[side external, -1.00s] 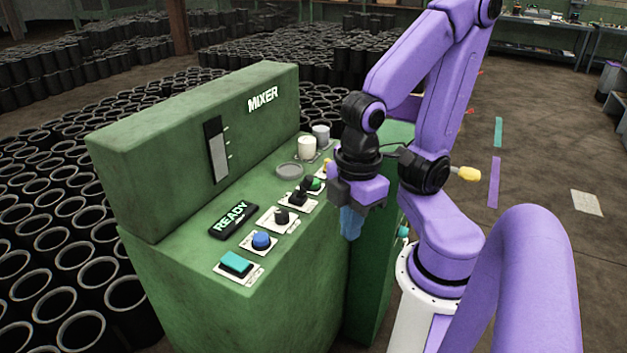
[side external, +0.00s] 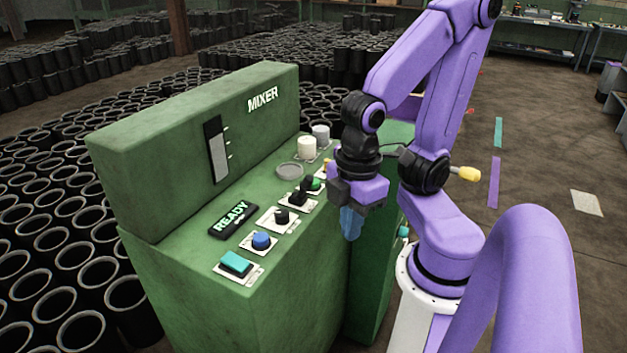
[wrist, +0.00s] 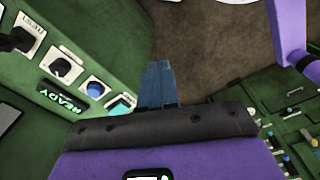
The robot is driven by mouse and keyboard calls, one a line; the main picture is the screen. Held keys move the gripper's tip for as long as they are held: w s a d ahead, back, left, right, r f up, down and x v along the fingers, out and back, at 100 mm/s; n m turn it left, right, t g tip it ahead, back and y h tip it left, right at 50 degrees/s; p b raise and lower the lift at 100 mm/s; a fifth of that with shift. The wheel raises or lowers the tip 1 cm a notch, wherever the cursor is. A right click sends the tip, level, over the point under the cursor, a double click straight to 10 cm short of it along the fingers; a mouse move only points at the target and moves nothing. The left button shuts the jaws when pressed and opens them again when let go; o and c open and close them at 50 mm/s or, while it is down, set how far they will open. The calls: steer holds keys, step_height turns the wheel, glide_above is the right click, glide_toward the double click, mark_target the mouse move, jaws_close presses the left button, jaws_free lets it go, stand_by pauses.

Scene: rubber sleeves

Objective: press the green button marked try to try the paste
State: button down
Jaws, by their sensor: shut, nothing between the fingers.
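A round green button (side external: 316,184) shows on the sloped front of the green mixer (side external: 190,125) in the side view, partly crowded by a black lever (side external: 299,197). Its label cannot be read. It is not seen in the wrist view. My gripper (side external: 351,232) has its blue fingers shut and empty. They point down off the front edge of the panel, to the right of the green button and apart from it. In the wrist view the shut fingers (wrist: 157,75) hang over the brown floor.
Along the panel lie a black knob (side external: 282,217), a blue button (side external: 261,240), a teal button (side external: 236,264) and a lit READY display (side external: 233,218). White and grey cylinders (side external: 307,147) stand at its far end. Another green panel (wrist: 292,140) shows right in the wrist view.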

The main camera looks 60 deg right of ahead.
stand_by(0.3)
steer(key=w+d+m+g+y, duration=0.25)
steer(key=w+m, duration=0.65)
steer(key=m, duration=0.6)
steer(key=r+m+t+y, duration=0.25)
steer(key=m+t, duration=0.75)
steer(key=m, duration=2.6)
glide_above(317, 180)
steer(key=shift+d+f, duration=0.15)
steer(key=shift+f, duration=0.25)
steer(key=shift+n, duration=0.3)
steer(key=shift+f, duration=4.45)
